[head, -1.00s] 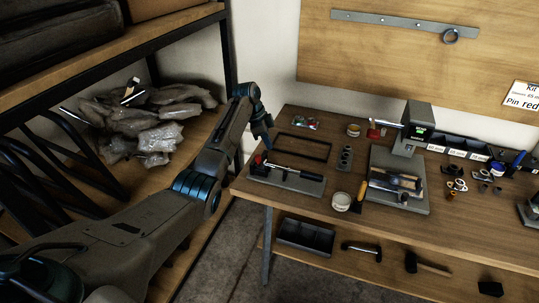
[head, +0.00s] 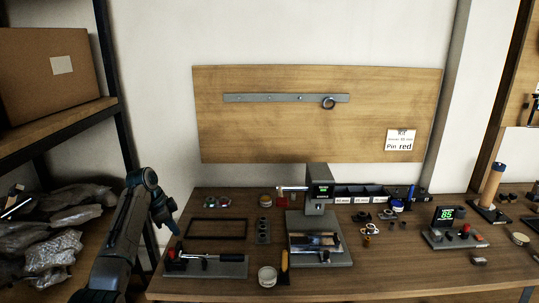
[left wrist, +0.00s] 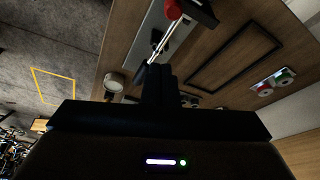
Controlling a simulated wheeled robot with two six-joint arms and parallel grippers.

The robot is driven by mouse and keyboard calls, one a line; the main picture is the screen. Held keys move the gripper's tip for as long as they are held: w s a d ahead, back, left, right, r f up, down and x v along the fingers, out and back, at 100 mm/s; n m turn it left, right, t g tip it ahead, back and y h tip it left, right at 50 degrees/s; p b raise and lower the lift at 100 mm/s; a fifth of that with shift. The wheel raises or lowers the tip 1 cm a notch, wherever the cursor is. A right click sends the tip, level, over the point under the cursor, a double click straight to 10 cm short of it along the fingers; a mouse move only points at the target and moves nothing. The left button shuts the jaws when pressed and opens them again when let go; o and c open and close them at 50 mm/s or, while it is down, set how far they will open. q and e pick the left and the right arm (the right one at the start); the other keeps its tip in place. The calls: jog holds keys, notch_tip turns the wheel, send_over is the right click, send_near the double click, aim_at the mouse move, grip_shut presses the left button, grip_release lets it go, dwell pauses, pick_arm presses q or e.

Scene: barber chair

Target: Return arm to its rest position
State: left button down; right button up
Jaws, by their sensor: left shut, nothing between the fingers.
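My left gripper (head: 175,231) hangs at the end of my left arm, over the left end of the wooden workbench (head: 400,279). It is shut and holds nothing. In the head view it is just above and left of a grey fixture plate (head: 222,268) carrying a bar-like tool and a red knob. In the left wrist view the shut fingers (left wrist: 158,78) point toward the bench, with the red knob (left wrist: 172,9) and metal rod beyond them. My right gripper does not show.
A shelf (head: 80,116) with a cardboard box (head: 50,75) and wrapped packages (head: 45,250) stands left of my arm. On the bench are a black frame (head: 218,237), a round tin (head: 267,277) and a press device (head: 320,190).

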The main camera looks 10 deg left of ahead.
pick_arm(q)
jog(key=s+d+f+n+y, duration=0.1)
jog(key=s+d+f+n, duration=0.2)
jog(key=s+f, duration=0.8)
jog(key=s+d+f+n+y, duration=0.2)
jog(key=s+d+f, duration=0.2)
jog(key=s+f, duration=0.6)
jog(key=s+d+r+n+t, duration=0.1)
jog(key=s+r+n, duration=0.1)
jog(key=s, duration=0.8)
jog(key=s+d+r+n+y, duration=0.1)
jog(key=s+d+r+n, duration=0.15)
jog(key=s, duration=0.65)
jog(key=s+d+r+n+t, duration=0.1)
jog(key=s+r+n, duration=0.15)
jog(key=s, duration=0.75)
jog(key=a+f+g, duration=0.1)
jog(key=a+f, duration=0.2)
jog(key=f, duration=2.6)
jog(key=s+a+f+g+b, duration=0.1)
jog(key=s+f, duration=1.7)
jog(key=f, duration=0.3)
jog(key=shift+s+a+f+g, duration=0.2)
jog(key=shift+a+f+g, duration=0.1)
jog(key=shift+f, duration=0.1)
